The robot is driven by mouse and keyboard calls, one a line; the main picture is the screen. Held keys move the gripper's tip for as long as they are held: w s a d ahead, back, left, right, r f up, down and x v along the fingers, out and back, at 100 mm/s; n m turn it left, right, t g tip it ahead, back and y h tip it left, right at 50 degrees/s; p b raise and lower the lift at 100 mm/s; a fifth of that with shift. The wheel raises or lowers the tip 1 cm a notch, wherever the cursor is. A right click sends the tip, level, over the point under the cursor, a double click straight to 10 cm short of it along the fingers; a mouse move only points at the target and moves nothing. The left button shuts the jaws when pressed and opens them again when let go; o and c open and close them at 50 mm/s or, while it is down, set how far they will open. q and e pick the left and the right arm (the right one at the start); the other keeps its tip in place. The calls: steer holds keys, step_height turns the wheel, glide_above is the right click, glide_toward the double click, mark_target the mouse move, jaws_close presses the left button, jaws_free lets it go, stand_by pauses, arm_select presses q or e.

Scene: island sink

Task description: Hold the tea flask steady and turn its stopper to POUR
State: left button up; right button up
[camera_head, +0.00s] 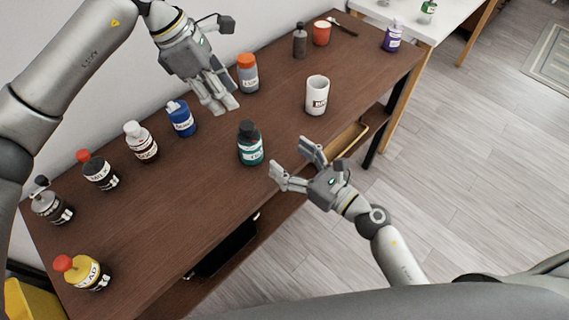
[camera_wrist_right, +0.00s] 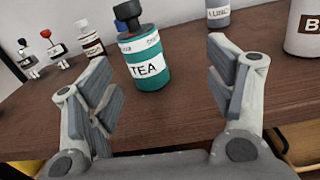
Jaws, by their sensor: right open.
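The tea flask (camera_head: 250,150) stands upright near the front edge of the brown table. It is teal with a white TEA label and a dark stopper (camera_head: 248,131); the stopper's turn position cannot be read. In the right wrist view the flask (camera_wrist_right: 150,72) stands beyond and between the spread fingers, with its stopper (camera_wrist_right: 128,14) near the top edge. My right gripper (camera_head: 287,156) is open and empty, just right of the flask and apart from it. My left gripper (camera_head: 224,106) hangs up and left of the flask, apart from it; its opening is unclear.
A blue bottle (camera_head: 181,118) and an orange-capped bottle (camera_head: 248,74) stand behind the flask. A white mug (camera_head: 317,95) stands to its right. Several other bottles line the table's left side, including a yellow one (camera_head: 84,274). The tabletop around the flask is clear.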

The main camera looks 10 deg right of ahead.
mark_target(258, 147)
steer(key=a, duration=0.1)
steer(key=a+n, duration=0.1)
steer(key=shift+s+a+r+g+y, duration=0.15)
steer(key=shift+s+a+g+y, duration=0.15)
steer(key=shift+s+a+y, duration=0.1)
steer(key=x, duration=0.9)
steer(key=shift+w+a, duration=0.15)
steer(key=shift+w, duration=0.25)
steer(key=c, duration=1.2)
